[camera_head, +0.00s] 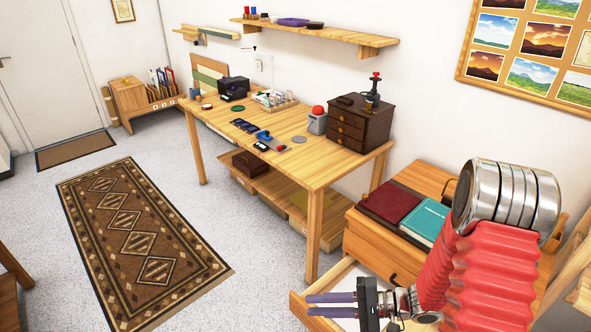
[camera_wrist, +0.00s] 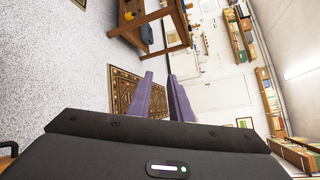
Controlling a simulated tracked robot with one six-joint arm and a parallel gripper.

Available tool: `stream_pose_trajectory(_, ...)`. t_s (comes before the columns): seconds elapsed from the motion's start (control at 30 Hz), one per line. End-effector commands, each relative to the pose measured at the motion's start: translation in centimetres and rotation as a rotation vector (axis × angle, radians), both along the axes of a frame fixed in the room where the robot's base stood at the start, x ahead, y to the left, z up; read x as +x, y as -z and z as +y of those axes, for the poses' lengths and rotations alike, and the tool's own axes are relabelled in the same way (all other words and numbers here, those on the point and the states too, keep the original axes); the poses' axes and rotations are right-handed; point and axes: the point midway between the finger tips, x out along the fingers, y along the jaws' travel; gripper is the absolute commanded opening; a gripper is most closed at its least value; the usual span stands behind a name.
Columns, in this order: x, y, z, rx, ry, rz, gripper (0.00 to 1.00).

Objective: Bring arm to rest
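My gripper (camera_head: 331,305) shows at the bottom of the head view, at the end of my red-sleeved arm. It points left, in front of the wooden drawer cabinet and over its pulled-out drawer (camera_head: 325,285). Its two purple fingers lie apart, one above the other, with nothing between them. In the wrist view my gripper (camera_wrist: 161,80) also has its fingers apart and empty, with the patterned rug and a door beyond them.
A wooden table (camera_head: 300,160) with small items and a dark drawer box (camera_head: 360,125) stands behind. Dark red and teal books (camera_head: 425,221) lie on the cabinet near my arm. A patterned rug (camera_head: 140,240) covers open floor at left. A shelf (camera_head: 315,31) hangs above the table.

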Motion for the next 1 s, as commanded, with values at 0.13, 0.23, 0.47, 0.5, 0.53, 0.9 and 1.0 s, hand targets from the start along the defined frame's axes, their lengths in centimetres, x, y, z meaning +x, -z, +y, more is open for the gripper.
stream_pose_trajectory(0.13, -1.2, -2.2, 0.6, -0.069, -0.085, -0.015, 0.19)
stream_pose_trajectory(0.23, -2.1, -3.4, 0.8, -0.117, -0.137, -0.022, 0.19)
stream_pose_trajectory(0.47, -4.1, -5.9, 1.0, -0.243, -0.243, -0.044, 0.19)
stream_pose_trajectory(0.5, -4.5, -6.2, 1.0, -0.267, -0.259, -0.048, 0.19)
stream_pose_trajectory(0.53, -4.8, -6.5, 0.9, -0.284, -0.27, -0.051, 0.19)
stream_pose_trajectory(0.9, -7.7, -9.7, 0.0, -0.521, -0.384, -0.109, 0.19)
stream_pose_trajectory(1.0, -8.3, -10.5, -0.5, -0.59, -0.402, -0.13, 0.19)
